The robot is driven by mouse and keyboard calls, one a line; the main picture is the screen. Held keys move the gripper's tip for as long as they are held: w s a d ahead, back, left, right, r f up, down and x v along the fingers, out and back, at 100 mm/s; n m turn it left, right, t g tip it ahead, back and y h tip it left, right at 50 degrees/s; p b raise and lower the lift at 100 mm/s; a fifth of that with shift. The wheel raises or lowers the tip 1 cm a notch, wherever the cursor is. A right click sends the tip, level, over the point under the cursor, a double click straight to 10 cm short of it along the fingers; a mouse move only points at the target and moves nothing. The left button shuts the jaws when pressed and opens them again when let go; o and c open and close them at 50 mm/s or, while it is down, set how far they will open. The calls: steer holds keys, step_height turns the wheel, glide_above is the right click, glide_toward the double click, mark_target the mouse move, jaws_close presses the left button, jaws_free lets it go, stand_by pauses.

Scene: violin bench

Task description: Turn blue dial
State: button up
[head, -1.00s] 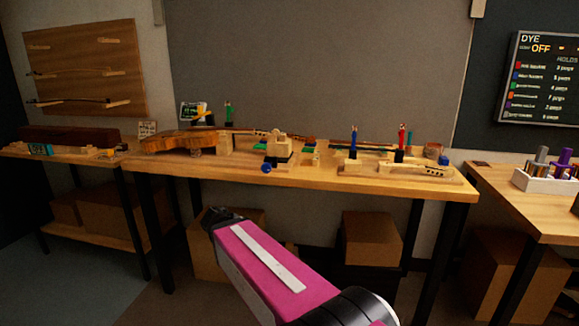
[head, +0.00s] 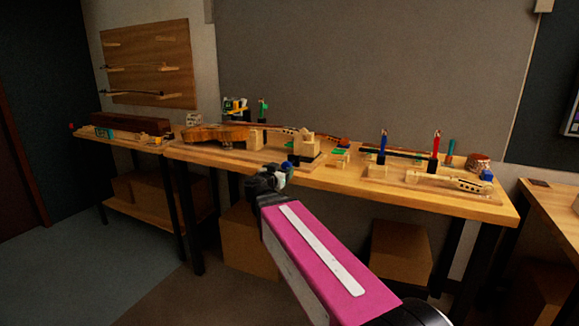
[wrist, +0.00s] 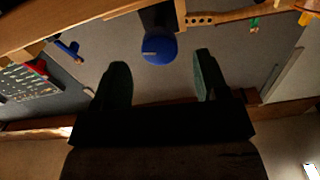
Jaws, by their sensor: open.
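The blue dial (head: 287,165) sticks out from the front of a dark block with a wooden top (head: 306,148) at the front edge of the middle bench. In the wrist view the round blue dial (wrist: 159,49) lies between the lines of the two fingers, just beyond their tips. My gripper (head: 270,175) is in front of the bench edge, close to the dial, and partly overlaps it in the head view. In the wrist view my gripper (wrist: 160,68) is open and empty, with a finger on each side. I cannot tell any contact with the dial.
A violin (head: 217,134) lies on the bench to the left. Blue and red upright tools (head: 382,147) and a wooden neck piece (head: 455,182) stand or lie to the right. Another blue piece (head: 487,175) sits at the far right. Cardboard boxes (head: 401,250) stand under the bench.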

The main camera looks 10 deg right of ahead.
mark_target(286, 167)
steer(key=x, duration=0.6)
steer(key=c, duration=0.9)
